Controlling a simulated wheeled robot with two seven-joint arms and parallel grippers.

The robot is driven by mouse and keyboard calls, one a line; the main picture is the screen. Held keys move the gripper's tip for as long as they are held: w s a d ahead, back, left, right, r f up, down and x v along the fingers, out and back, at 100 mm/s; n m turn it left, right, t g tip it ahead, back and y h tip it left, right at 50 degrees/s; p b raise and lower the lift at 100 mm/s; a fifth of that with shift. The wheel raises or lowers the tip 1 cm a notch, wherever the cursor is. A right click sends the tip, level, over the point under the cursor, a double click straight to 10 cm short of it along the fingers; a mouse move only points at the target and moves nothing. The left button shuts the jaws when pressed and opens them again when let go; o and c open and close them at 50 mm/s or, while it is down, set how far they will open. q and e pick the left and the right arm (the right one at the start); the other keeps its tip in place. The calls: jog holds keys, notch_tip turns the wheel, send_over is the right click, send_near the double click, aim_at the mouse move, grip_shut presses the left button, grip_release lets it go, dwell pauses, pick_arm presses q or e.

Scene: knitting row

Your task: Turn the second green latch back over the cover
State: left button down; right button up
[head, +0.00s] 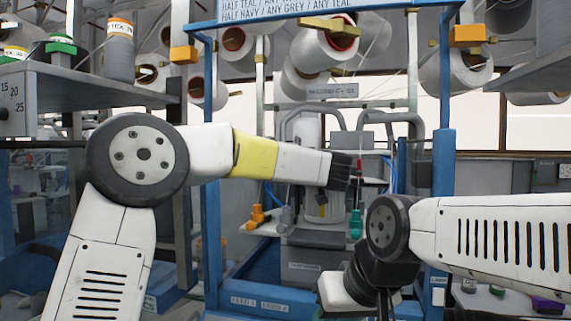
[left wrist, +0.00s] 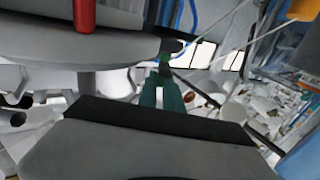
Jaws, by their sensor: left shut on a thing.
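A green latch (head: 355,222) stands at the right of the small machine in the centre of the head view. In the left wrist view a green latch part (left wrist: 166,94) shows between the two jaws. My left gripper (head: 341,172) reaches in from the left, and it is shut on this green part. Its fingertips are hard to make out in the head view. The grey machine body (head: 315,243) is below it; I cannot tell which part is the cover. My right gripper (head: 343,291) hangs low at front right, apart from the latch; its fingers are hidden.
Blue frame posts (head: 444,160) flank the machine. Yarn cones (head: 325,47) hang above. A shelf (head: 100,83) with spools juts in at the upper left. A red rod (left wrist: 84,15) shows in the left wrist view.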

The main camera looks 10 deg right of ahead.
dwell(0.4)
pick_arm(q)
jog(key=c, duration=1.4)
grip_release()
jog(key=shift+s, duration=0.1)
jog(key=s, duration=0.5)
jog(key=s+d, duration=0.1)
jog(key=s, duration=0.1)
jog(key=shift+s+d, duration=0.1)
jog(key=shift+s, duration=0.2)
